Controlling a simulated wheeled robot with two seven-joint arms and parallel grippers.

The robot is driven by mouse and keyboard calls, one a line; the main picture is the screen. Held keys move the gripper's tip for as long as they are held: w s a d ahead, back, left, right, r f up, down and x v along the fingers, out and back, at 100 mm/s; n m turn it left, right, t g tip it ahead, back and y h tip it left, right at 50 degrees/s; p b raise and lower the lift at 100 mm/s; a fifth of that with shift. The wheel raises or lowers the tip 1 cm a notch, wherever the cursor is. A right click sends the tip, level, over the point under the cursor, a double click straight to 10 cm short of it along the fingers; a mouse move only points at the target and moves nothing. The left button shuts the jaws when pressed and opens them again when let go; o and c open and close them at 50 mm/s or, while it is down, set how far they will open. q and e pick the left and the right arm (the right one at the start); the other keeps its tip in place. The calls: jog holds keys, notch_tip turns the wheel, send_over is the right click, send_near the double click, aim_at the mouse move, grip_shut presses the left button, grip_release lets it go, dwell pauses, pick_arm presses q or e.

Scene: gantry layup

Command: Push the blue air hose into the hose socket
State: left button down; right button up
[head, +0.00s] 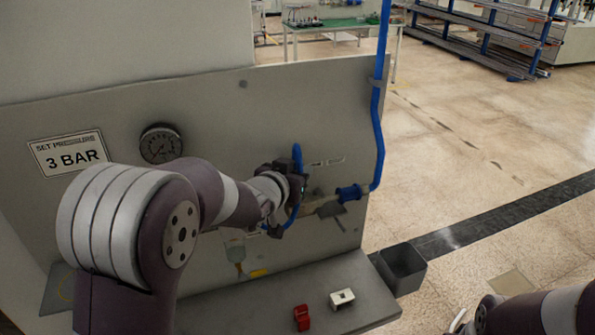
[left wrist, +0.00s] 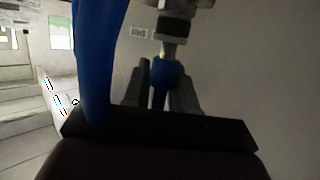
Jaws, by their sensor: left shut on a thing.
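My left gripper (left wrist: 164,92) is shut on the blue air hose's end (left wrist: 165,73). In the left wrist view a short metal stem stands between the blue end and the dark ring of the hose socket (left wrist: 174,28). The stem and ring line up and look close or touching; I cannot tell how far in it sits. The blue air hose (left wrist: 95,55) also runs up the left of that view. In the head view it loops (head: 297,155) around my left gripper (head: 292,184) in front of the grey panel; the fingertips and socket are hidden there.
The panel carries a gauge (head: 161,144) and a "3 BAR" sign (head: 70,153). A blue pipe (head: 379,140) runs down to a blue fitting (head: 350,193) beside a grey lever (head: 330,210). A red part (head: 302,318) and a white block (head: 342,299) lie on the ledge by a dark bin (head: 403,262).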

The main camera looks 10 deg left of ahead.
pick_arm(q)
jog(key=shift+f+b, duration=0.45)
jog(key=shift+f, duration=0.25)
jog(key=c, duration=0.8)
grip_release()
jog(key=b+v, duration=0.1)
jog(key=v, duration=1.1)
jog(key=shift+s+r, duration=0.2)
jog(key=shift+s, duration=0.05)
